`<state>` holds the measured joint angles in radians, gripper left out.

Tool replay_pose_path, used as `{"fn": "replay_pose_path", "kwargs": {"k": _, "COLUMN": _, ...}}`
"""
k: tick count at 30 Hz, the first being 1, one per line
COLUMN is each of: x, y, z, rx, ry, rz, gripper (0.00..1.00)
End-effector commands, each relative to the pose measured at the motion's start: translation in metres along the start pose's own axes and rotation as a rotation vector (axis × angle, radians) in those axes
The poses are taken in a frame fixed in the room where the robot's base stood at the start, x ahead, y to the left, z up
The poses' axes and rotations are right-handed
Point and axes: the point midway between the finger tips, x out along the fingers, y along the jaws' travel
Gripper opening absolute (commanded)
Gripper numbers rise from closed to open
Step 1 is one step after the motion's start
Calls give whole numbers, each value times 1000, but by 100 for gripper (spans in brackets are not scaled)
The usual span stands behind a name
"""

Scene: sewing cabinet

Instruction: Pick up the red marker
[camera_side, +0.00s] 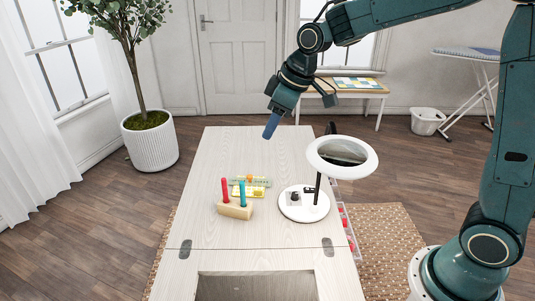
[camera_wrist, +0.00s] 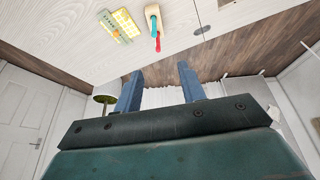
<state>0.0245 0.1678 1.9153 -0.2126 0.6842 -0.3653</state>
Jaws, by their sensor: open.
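The red marker (camera_side: 225,191) stands upright in a light wooden block (camera_side: 235,211) on the cabinet top, to the left of a teal marker (camera_side: 242,191) in the same block. In the wrist view the red marker (camera_wrist: 158,44) shows near the top, beside the teal one (camera_wrist: 153,26). My gripper (camera_side: 268,135) is above the far part of the cabinet, up and to the right of the markers in the side view, and apart from them. In the wrist view its two blue fingers (camera_wrist: 160,82) are spread with nothing between them.
A white ring lamp (camera_side: 342,152) on a round base (camera_side: 303,204) stands right of the block. Yellow and green items (camera_side: 250,187) lie just behind the block. The far part of the pale cabinet top (camera_side: 245,150) is clear. An opening (camera_side: 257,286) is at the near end.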

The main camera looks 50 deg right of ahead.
Motion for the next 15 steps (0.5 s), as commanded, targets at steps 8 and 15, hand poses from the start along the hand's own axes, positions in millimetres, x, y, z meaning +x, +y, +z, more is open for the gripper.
{"fn": "replay_pose_path", "kwargs": {"k": 8, "x": 66, "y": 18, "z": -28, "rx": -89, "ry": -8, "rz": -54, "gripper": 40}}
{"fn": "replay_pose_path", "kwargs": {"k": 15, "x": 124, "y": 29, "z": -43, "rx": -161, "ry": -5, "rz": -98, "gripper": 40}}
